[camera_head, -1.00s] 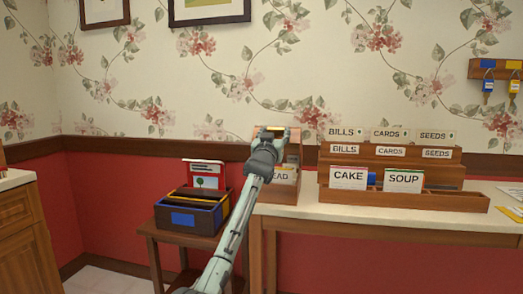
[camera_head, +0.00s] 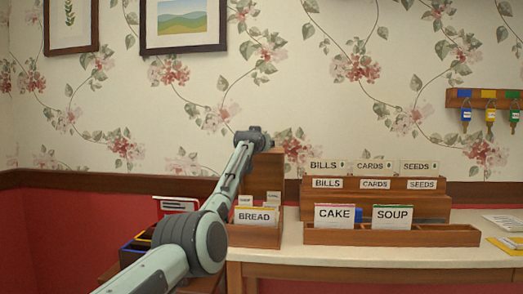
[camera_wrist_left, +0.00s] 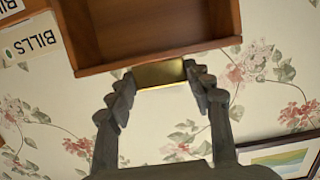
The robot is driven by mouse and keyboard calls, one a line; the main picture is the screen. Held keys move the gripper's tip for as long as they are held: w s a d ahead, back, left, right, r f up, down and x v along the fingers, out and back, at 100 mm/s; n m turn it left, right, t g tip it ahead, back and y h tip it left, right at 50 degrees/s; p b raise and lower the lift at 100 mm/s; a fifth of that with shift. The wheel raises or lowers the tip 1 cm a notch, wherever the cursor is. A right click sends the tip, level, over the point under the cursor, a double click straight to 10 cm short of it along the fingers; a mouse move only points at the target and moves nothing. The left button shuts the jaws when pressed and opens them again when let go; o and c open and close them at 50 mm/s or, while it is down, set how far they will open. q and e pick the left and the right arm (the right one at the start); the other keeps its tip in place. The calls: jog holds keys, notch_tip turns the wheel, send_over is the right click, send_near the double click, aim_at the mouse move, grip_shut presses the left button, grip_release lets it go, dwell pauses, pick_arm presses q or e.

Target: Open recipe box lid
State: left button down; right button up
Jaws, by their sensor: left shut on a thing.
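The wooden recipe box (camera_head: 241,237) stands at the left end of the shelf, with a white BREAD card (camera_head: 257,217) and smaller cards showing in its open top. Its lid (camera_head: 263,172) stands raised behind the cards. In the left wrist view the wooden lid (camera_wrist_left: 150,25) is close, with a brass tab (camera_wrist_left: 160,74) on its edge. My left gripper (camera_head: 255,138) is at the lid's top edge. In the wrist view its fingers (camera_wrist_left: 163,80) are closed on the tab, one on each side. My arm hides part of the box. My right gripper is not in view.
A wooden rack with CAKE (camera_head: 334,216) and SOUP (camera_head: 392,216) cards stands to the right of the box. A dark box with a red-edged card (camera_head: 178,204) is at lower left, partly behind my arm. Keys (camera_head: 490,114) hang at right. The shelf front (camera_head: 380,258) is clear.

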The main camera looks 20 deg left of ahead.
pick_arm(q)
jog(key=shift+w+a+r, duration=0.1)
jog(key=shift+w+r, duration=0.1)
jog(key=shift+r, duration=0.6)
jog(key=c, duration=1)
grip_release()
jog(key=shift+o, duration=1.2)
jog(key=shift+s+r, duration=0.15)
jog(key=shift+s, duration=0.1)
jog(key=shift+o, duration=0.6)
jog(key=shift+w+f, duration=0.15)
jog(key=shift+f, duration=0.25)
jog(key=shift+s, duration=0.25)
jog(key=v, duration=1.1)
jog(key=shift+s+d, duration=0.25)
